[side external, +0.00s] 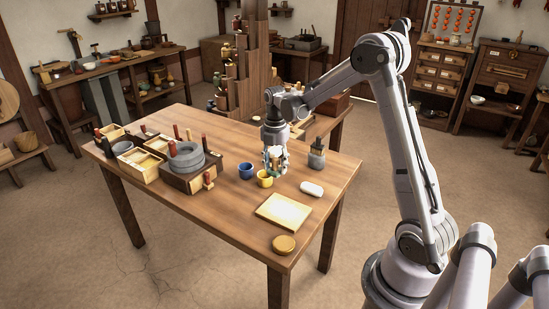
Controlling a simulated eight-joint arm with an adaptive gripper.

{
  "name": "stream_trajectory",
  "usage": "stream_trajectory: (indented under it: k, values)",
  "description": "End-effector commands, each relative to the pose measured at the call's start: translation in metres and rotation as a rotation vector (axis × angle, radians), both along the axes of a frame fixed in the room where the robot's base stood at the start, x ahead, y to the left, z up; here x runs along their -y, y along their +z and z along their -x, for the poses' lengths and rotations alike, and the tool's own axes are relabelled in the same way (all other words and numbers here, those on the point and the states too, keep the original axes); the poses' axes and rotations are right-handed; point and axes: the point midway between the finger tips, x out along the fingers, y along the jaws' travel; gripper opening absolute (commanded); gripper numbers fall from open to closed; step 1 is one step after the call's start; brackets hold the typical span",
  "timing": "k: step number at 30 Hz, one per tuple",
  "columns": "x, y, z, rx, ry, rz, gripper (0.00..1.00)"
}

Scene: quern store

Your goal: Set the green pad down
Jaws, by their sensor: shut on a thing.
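My gripper (274,162) points down over the right-middle part of the wooden table, just behind the yellow cup. No other green pad shows on the table.
A blue cup (246,171) and a yellow cup (265,179) stand close to my gripper. Right of it are a grey pot (317,160) and a white rounded block (311,189). A pale board (284,211) and round lid (284,244) lie nearer. A stone quern (187,160) stands left.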

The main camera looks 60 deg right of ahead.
Motion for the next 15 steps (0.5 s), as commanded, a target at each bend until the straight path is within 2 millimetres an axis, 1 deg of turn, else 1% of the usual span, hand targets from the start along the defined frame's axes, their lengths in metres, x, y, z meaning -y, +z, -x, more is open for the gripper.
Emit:
stream_trajectory:
  k: [1,3,6,9,12,15]
  values:
    - [0.007,-0.001,-0.012,0.0,-0.002,0.0,0.18]
    - [0.013,-0.002,-0.026,0.0,-0.004,0.0,0.18]
    - [0.02,-0.003,-0.039,0.0,-0.005,0.0,0.18]
    - [0.024,-0.003,-0.046,0.0,-0.006,0.0,0.18]
    - [0.021,-0.008,-0.054,0.0,-0.004,-0.001,0.18]
    - [0.01,-0.017,-0.065,0.0,-0.003,-0.001,0.18]
